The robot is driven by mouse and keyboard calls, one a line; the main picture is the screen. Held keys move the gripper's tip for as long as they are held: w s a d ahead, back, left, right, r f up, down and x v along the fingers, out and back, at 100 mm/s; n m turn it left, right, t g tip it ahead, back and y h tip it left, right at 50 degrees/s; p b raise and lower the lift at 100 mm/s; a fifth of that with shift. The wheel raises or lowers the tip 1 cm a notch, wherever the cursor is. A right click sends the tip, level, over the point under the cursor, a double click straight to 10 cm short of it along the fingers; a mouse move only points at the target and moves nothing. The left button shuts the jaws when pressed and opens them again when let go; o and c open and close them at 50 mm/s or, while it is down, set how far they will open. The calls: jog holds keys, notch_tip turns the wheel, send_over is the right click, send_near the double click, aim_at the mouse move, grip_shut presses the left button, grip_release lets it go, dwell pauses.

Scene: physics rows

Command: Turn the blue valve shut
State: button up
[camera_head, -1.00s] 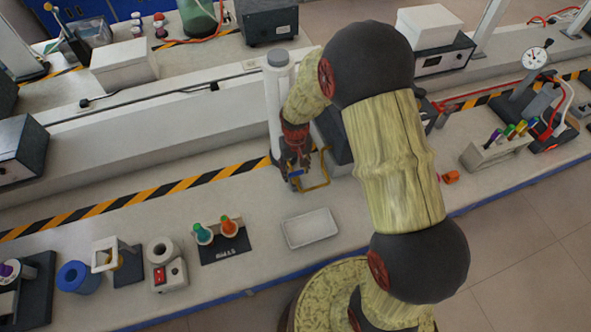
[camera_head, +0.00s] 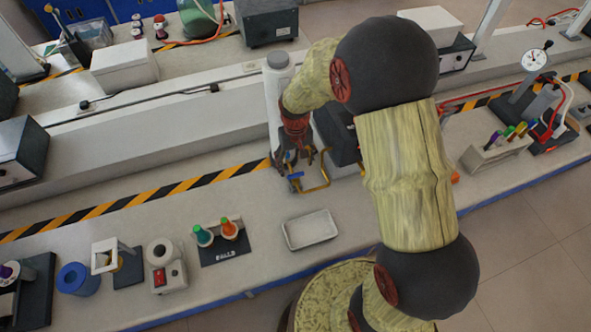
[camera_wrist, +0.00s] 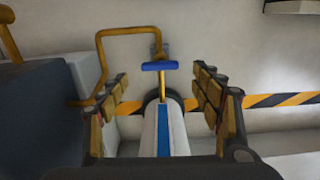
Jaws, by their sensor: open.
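The blue valve handle (camera_wrist: 160,66) is a small blue crossbar on a yellow stem, near the middle of the wrist view. In the head view the blue handle (camera_head: 295,176) shows small, just below my gripper. A bent yellow pipe (camera_wrist: 128,31) runs from the valve to the left and down. My gripper (camera_wrist: 166,100) is open, its fingers standing apart to the left and right, with the handle beyond them and nothing between the tips. In the head view my gripper (camera_head: 298,160) is over the pipe, and whether it touches anything is unclear.
A white column (camera_head: 277,100) and a dark box (camera_head: 337,135) stand close by my gripper. A white tray (camera_head: 310,230) lies in front. Green and orange items stand on a black stand (camera_head: 223,252) to the left. A rack of coloured tubes (camera_head: 497,152) is at the right.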

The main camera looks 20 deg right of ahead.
aim_at(296, 174)
notch_tip(296, 174, up, 7)
dwell(0.3)
dwell(0.4)
jog(key=s+r+t+b, duration=0.4)
jog(key=s+r+t, duration=0.1)
jog(key=s+r, duration=1.3)
jog(key=s, duration=0.4)
jog(key=shift+s+r+t, duration=0.15)
jog(key=shift+s+t, duration=0.1)
jog(key=shift+t, duration=0.05)
jog(key=shift+a, duration=0.1)
